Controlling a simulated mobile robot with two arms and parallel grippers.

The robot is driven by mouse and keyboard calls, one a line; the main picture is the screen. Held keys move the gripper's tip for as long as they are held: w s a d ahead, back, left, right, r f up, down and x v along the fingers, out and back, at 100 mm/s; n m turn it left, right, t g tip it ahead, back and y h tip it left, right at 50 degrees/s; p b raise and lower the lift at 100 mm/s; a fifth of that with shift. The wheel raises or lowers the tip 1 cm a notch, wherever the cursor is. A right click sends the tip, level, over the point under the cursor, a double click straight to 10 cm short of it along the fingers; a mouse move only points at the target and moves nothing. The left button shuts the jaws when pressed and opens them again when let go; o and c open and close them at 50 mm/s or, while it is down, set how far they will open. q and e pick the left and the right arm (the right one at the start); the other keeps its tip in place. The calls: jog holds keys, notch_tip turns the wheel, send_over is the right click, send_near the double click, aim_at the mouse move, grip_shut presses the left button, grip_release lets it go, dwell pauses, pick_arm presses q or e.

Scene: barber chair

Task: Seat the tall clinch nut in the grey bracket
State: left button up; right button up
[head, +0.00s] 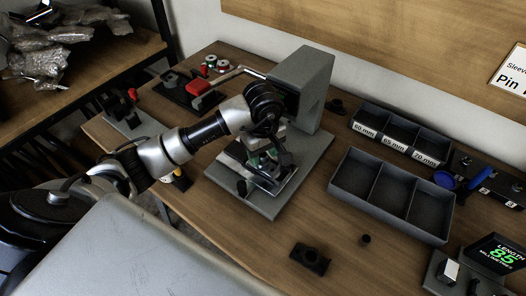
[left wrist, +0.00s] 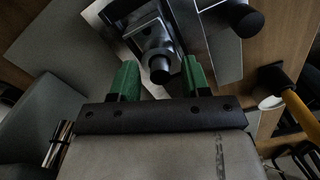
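My left gripper (head: 264,160) is over the base of the grey press (head: 300,75). In the left wrist view its green fingers (left wrist: 159,80) are apart, with clear gaps to a short dark cylinder (left wrist: 160,72) between or beyond them. The cylinder stands at a dark block (left wrist: 153,38) on the press; I cannot tell whether it is the tall clinch nut. A light grey plate (head: 280,187) lies under the gripper; I cannot tell whether it is the grey bracket. The arm and gripper hide much of this spot. My right gripper is in neither view.
A small dark cylinder (head: 365,239) and a dark holed block (head: 309,257) stand on the bench. A three-compartment tray (head: 390,196) and labelled bins (head: 402,135) are at right. A display (head: 491,254) reads 85.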

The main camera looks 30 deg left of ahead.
aim_at(263, 155)
pick_arm(q)
jog(key=shift+r, duration=0.25)
notch_tip(263, 155, up, 12)
dwell(0.5)
jog(key=shift+f, duration=0.2)
